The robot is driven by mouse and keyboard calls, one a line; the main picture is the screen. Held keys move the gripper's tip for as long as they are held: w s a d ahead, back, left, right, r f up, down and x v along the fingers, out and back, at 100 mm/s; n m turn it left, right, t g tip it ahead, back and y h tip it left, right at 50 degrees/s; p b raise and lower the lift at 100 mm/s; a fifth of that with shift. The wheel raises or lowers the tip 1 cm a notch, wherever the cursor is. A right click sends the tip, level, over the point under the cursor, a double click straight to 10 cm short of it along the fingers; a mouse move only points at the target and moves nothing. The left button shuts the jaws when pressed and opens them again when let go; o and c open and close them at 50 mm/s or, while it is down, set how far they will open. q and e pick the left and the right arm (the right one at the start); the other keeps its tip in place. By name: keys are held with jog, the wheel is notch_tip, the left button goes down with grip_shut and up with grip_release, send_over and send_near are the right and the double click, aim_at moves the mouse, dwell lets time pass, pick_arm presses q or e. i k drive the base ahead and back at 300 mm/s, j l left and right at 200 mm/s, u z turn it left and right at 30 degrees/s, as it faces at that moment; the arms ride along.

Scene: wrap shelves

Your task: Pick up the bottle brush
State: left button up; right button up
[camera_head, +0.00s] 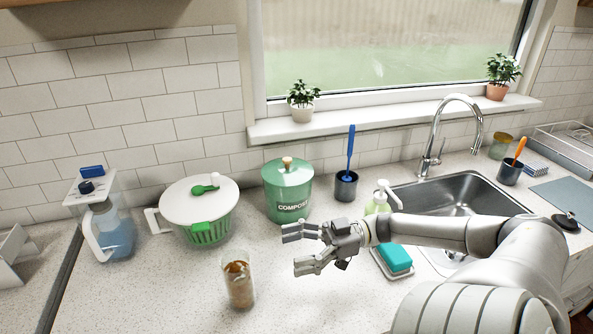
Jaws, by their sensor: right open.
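A brush with a blue handle (351,146) stands upright in a dark cup (345,190) at the back of the counter, between the green compost bin and the sink. Its lower end is hidden in the cup. A second dark cup (508,173) to the right of the sink holds an orange-handled tool (520,147); I cannot tell whether it is a brush. My right gripper (288,250) is open and empty over the counter, in front of the compost bin. Its fingers point left, below and left of the blue-handled brush and apart from it. My left gripper does not show.
A green compost bin (288,196), a white-lidded salad spinner (180,207) and a water pitcher (112,232) stand along the back left. A glass (238,284) stands near my right gripper. A soap bottle (377,204) and a teal sponge (395,257) are near the sink (460,193).

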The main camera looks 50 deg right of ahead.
aim_at(347, 178)
jog(key=z, duration=1)
